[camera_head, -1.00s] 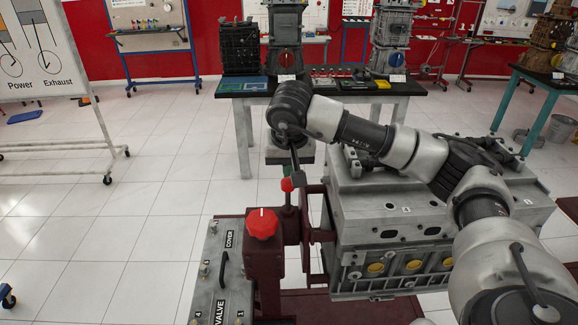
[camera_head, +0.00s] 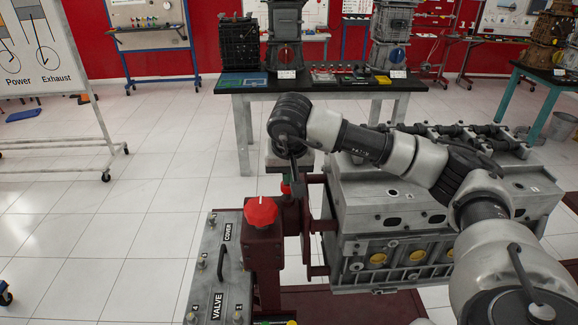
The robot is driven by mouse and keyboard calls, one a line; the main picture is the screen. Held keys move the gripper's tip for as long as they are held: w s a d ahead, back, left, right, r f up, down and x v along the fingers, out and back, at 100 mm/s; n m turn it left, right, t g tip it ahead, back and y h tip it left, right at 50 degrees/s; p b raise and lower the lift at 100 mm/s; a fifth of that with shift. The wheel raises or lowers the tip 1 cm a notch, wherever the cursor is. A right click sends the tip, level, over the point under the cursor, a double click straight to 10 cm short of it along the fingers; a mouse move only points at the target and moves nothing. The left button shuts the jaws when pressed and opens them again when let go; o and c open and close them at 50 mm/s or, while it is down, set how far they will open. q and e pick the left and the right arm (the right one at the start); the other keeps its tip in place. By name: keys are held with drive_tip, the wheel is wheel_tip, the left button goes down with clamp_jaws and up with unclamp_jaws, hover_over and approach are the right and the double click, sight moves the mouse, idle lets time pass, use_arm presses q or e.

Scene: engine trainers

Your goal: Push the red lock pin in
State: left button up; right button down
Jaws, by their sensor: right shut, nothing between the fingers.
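A large red knob (camera_head: 261,211) sits on top of the dark red stand post. Just behind it to the right is a small red tip (camera_head: 285,189), which may be the lock pin; it is mostly hidden by the knob and my gripper. My right gripper (camera_head: 296,184) is shut and empty, pointing down beside the small red tip. I cannot tell whether they touch. My left gripper is not in view.
A grey engine block (camera_head: 400,207) on the dark red stand fills the right, under my right arm. A grey plate (camera_head: 218,265) with a handle and "COVER" and "VALVE" labels lies at the front.

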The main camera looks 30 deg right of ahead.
drive_tip(key=shift+s+f, duration=0.15)
drive_tip(key=shift+f, duration=0.1)
drive_tip(key=shift+a+f, duration=0.1)
drive_tip(key=shift+r+p, duration=0.35)
wheel_tip(320, 180, up, 5)
drive_tip(key=p, duration=0.2)
drive_tip(key=shift+f+p, duration=0.1)
drive_tip(key=shift+p, duration=0.3)
drive_tip(key=shift+b+v, duration=0.75)
drive_tip(key=shift+b, duration=0.05)
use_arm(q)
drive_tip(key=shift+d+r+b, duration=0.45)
use_arm(e)
drive_tip(key=v, duration=0.7)
drive_tip(key=shift+r, duration=0.35)
drive_tip(key=shift+a, duration=0.1)
